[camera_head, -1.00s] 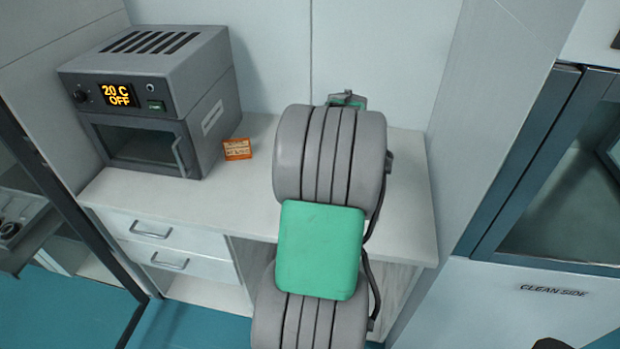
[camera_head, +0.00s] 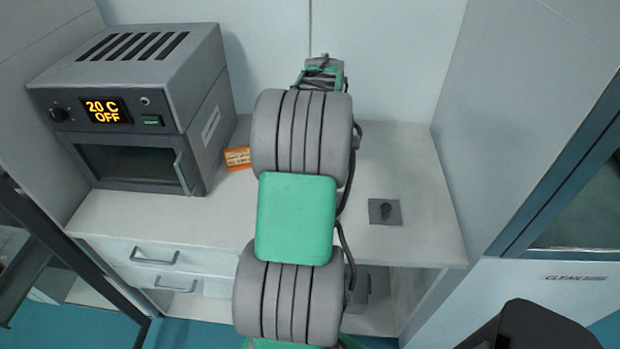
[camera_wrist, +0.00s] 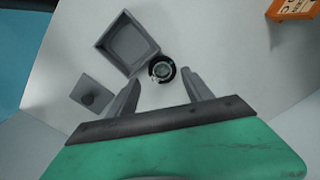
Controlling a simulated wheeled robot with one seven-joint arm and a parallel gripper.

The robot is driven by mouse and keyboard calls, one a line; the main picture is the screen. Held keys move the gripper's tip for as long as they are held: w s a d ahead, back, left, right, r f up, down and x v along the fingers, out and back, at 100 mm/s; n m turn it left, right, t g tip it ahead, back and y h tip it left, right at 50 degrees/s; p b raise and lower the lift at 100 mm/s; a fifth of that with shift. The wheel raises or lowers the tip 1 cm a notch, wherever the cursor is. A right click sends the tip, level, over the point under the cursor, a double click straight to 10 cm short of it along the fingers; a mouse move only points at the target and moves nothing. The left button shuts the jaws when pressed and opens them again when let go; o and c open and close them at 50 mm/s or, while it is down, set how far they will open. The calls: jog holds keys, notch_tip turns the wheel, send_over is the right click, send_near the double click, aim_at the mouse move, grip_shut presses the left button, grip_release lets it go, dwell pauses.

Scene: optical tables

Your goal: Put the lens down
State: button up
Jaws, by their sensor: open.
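The lens (camera_wrist: 162,69) is a small round piece with a dark ring. In the wrist view it appears to be on the white counter (camera_wrist: 215,50). My gripper (camera_wrist: 161,79) is open, with one finger on each side just short of the lens, and a gap shows between the fingers and it. I cannot tell how high the fingers are above the counter. In the head view my arm hides the lens and fingers.
An open grey box (camera_wrist: 101,45) stands beside the lens. Its knobbed grey lid (camera_wrist: 84,86) lies apart on the counter, also seen in the head view (camera_head: 376,219). A grey oven (camera_head: 150,95) reading 20 C OFF and an orange label box (camera_head: 238,158) are at left.

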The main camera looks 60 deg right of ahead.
jog(key=shift+w+f, duration=0.1)
jog(key=shift+f, duration=0.05)
jog(key=f, duration=0.2)
jog(key=f+p, duration=0.1)
jog(key=f, duration=0.2)
jog(key=d+f+p, duration=0.1)
jog(key=f, duration=0.1)
jog(key=shift+f, duration=0.25)
jog(key=shift+c, duration=0.3)
jog(key=c, duration=1.1)
jog(key=shift+c, duration=0.3)
jog(key=shift+r, duration=0.1)
